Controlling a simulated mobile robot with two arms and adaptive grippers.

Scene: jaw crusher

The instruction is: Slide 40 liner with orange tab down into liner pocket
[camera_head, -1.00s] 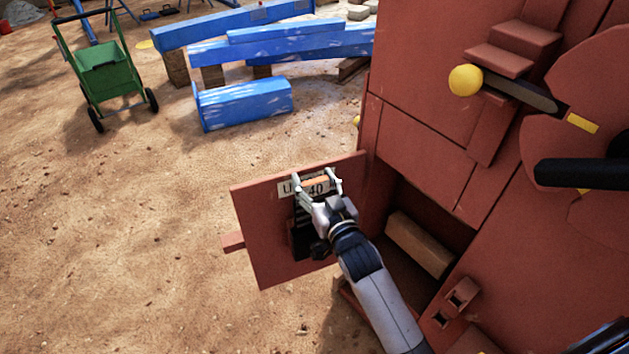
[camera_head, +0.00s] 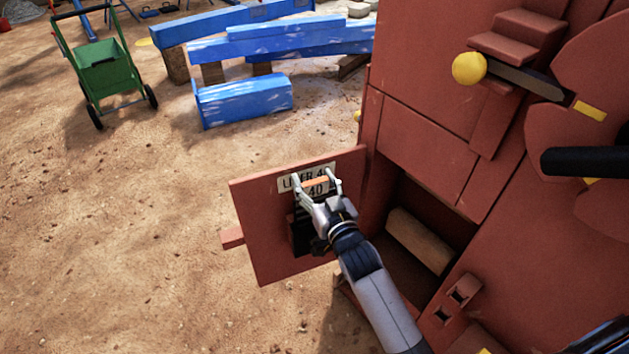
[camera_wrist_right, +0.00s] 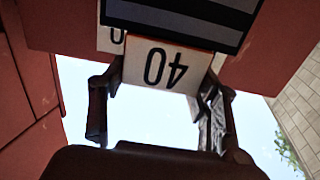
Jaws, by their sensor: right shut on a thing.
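My right gripper (camera_head: 318,182) is shut on the orange tab (camera_head: 316,183) of the 40 liner, in front of a red panel (camera_head: 252,212). The liner's white face (camera_wrist_right: 166,66) with a black "40" shows upside down between the fingers in the right wrist view. A dark plate with grey stripes (camera_wrist_right: 185,18) lies beyond it. The black liner pocket (camera_head: 302,236) is on the panel below a white "LINER 40" label (camera_head: 290,184). The gripper and wrist cover part of the pocket, so I cannot tell how deep the liner sits. My left gripper is not in view.
The red crusher body (camera_head: 420,135) stands right of the panel, with an open recess holding a brown block (camera_head: 420,240). A yellow knob (camera_head: 469,68) is above. Blue beams (camera_head: 245,101) and a green cart (camera_head: 104,75) stand farther back. Sandy ground at left is clear.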

